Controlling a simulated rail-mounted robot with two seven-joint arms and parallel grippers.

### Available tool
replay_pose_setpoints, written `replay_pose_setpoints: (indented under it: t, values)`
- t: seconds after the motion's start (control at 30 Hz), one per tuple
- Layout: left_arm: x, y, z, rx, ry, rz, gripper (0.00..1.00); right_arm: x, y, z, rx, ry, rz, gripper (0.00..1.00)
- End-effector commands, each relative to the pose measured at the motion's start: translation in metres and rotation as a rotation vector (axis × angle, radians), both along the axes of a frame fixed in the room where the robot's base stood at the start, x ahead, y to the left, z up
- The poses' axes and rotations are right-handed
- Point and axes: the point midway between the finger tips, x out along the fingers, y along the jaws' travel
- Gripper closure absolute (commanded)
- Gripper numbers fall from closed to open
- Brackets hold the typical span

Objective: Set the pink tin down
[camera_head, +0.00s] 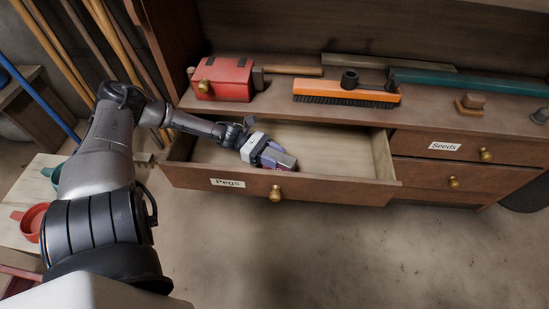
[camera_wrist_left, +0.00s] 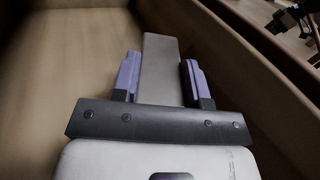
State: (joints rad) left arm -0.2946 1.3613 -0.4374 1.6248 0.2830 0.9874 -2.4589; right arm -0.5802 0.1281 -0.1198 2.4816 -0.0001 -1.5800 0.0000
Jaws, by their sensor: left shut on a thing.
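My left gripper (camera_head: 274,156) reaches down into the open drawer labelled "Pegs" (camera_head: 320,187). Its purple fingers are shut on a box-like thing, which I take to be the pink tin (camera_head: 284,159). The tin's upper face looks grey in the head view, with a little pink-purple low beside the fingers. In the left wrist view the tin (camera_wrist_left: 161,60) is a plain grey strip between the two fingers (camera_wrist_left: 160,78). Its underside is hidden, so I cannot tell whether it touches the drawer floor. My right gripper is not in view.
The drawer floor (camera_head: 335,145) looks bare around the gripper. On the bench top above stand a red box (camera_head: 224,80), an orange brush (camera_head: 345,95) and a long teal tool (camera_head: 470,82). A closed "Seeds" drawer (camera_head: 465,149) is to the right.

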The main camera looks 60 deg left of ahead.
Motion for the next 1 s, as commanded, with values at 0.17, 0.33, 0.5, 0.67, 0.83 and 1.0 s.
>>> replay_pose_setpoints:
  t: [0.17,0.33,0.5,0.67,0.83,1.0]
  values:
    - [0.0007,-0.0001,-0.0051,0.000,-0.001,0.000,0.87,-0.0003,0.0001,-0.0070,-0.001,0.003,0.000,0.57]
    - [0.0007,-0.0001,-0.0045,0.000,0.000,0.000,0.87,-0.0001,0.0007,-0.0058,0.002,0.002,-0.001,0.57]
    - [0.0009,0.0000,-0.0070,-0.001,-0.001,0.001,0.87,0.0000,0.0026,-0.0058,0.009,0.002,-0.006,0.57]
    - [0.0007,0.0001,-0.0076,0.000,0.000,0.001,0.47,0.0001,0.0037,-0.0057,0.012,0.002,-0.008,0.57]
    - [0.0006,0.0001,-0.0077,0.000,0.000,0.000,0.34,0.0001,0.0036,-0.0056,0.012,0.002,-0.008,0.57]
    - [0.0005,0.0000,-0.0076,0.001,0.001,0.000,0.34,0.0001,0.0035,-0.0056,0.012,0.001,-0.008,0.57]
